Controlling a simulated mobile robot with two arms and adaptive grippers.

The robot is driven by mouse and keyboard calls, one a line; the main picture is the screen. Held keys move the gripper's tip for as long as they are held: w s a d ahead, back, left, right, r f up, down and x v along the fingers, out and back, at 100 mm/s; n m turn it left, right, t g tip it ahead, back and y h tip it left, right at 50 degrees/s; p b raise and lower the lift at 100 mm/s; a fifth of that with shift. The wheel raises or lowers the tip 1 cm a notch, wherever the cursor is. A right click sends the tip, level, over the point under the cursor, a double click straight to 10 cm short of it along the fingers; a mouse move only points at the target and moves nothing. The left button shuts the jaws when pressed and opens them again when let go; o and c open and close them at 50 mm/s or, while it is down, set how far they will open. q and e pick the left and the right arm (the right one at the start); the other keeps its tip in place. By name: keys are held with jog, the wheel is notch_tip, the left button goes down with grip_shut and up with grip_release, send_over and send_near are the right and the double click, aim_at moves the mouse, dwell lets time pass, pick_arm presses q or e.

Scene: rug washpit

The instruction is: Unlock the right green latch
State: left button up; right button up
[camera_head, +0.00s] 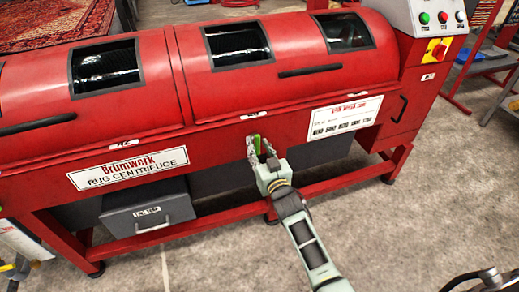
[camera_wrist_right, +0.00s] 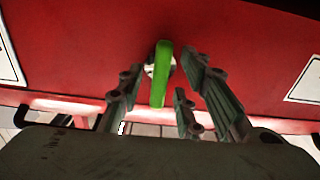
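The right green latch (camera_head: 257,143) sits on the front of the red rug centrifuge (camera_head: 230,170), below the right lid. My right gripper (camera_head: 262,148) is at the latch in the head view. In the wrist view my right gripper (camera_wrist_right: 160,95) has its fingers spread on both sides of the latch, with gaps visible between fingers and handle. My left gripper is not clearly in view.
A control box (camera_head: 432,18) with buttons stands at the right end of the machine. White labels (camera_head: 333,117) flank the latch. A grey drawer box (camera_head: 150,217) is under the machine. The concrete floor (camera_head: 400,235) in front is mostly clear.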

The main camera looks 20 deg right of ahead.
jog(key=s, duration=1.2)
jog(key=shift+d, duration=0.2)
jog(key=s+f+g, duration=0.4)
jog(key=s+f, duration=0.2)
jog(key=f, duration=0.5)
jog(key=s+f+g, duration=0.5)
jog(key=s+f, duration=0.1)
jog(key=f, duration=0.5)
jog(key=s+f+n+g, duration=0.1)
jog(key=s+f+g, duration=0.3)
jog(key=s, duration=0.5)
jog(key=s+f+n+g, duration=0.1)
jog(key=s+f+g, duration=0.2)
jog(key=s+f, duration=0.5)
pick_arm(q)
jog(key=s+a+p, duration=0.1)
jog(key=s+p, duration=0.7)
jog(key=s, duration=0.1)
jog(key=s+a+f+g+p, duration=0.1)
jog(key=s+a+p, duration=0.1)
jog(key=s+p, duration=0.6)
jog(key=shift+s+f, duration=0.3)
jog(key=shift+s, duration=0.1)
pick_arm(e)
jog(key=s+d+g, duration=0.1)
jog(key=s+d, duration=0.2)
jog(key=s, duration=1.6)
jog(key=shift+r+h, duration=0.3)
jog(key=shift+o, duration=0.2)
jog(key=shift+d, duration=0.1)
